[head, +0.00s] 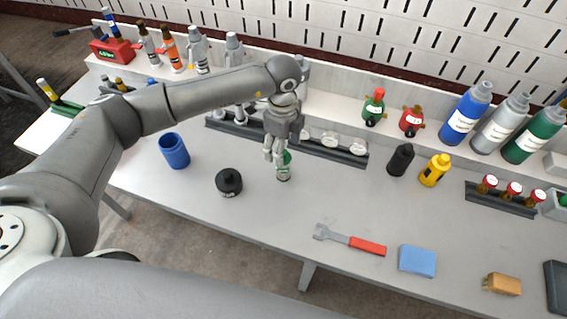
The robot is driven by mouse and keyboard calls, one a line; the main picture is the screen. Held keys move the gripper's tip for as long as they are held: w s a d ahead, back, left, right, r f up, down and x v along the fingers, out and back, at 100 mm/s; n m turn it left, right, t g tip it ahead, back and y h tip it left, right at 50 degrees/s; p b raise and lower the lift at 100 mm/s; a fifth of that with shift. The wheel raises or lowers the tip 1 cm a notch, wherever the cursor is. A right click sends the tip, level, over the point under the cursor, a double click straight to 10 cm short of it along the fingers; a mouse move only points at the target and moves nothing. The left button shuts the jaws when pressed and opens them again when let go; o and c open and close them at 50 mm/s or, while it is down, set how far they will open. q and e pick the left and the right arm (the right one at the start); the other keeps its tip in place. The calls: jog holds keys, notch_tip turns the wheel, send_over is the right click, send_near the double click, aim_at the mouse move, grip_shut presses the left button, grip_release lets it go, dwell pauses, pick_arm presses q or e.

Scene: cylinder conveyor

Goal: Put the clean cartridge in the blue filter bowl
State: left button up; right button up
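The blue filter bowl (174,155) stands upright and open-topped on the left part of the bench. A small cartridge (284,173), pale with green on it, stands upright or is held near the middle of the bench. My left gripper (274,157) points down right at its top, and its fingers partly cover it. I cannot tell whether the fingers are closed on it or whether its base touches the bench. A black round cap-like part (229,182) sits between the bowl and the cartridge. My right gripper is not in view.
A dark rack (318,148) with white round items lies behind the cartridge. A red-handled wrench (350,241), a blue sponge (417,261) and a wooden-handled brush (502,284) lie front right. Black (401,160) and yellow (434,170) bottles stand right. Bench centre is mostly clear.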

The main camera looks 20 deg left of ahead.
pick_arm(q)
jog(key=shift+s+f, duration=0.15)
jog(key=shift+f, duration=0.25)
jog(key=f, duration=0.1)
jog(key=f+p, duration=0.1)
jog(key=f, duration=0.1)
jog(key=shift+s+d+f+p, duration=0.2)
jog(key=shift+f+p, duration=0.1)
jog(key=shift+f, duration=0.45)
jog(key=c, duration=1.1)
jog(key=shift+w+r, duration=0.1)
jog(key=shift+c, duration=0.2)
jog(key=shift+r+b, duration=0.35)
jog(key=shift+r, duration=0.15)
jog(key=s+d+r+b, duration=0.2)
jog(key=s+r+b, duration=0.1)
jog(key=s+r, duration=0.9)
jog(key=shift+s+d+b, duration=0.25)
jog(key=shift+s+b, duration=0.15)
jog(key=shift+s, duration=0.55)
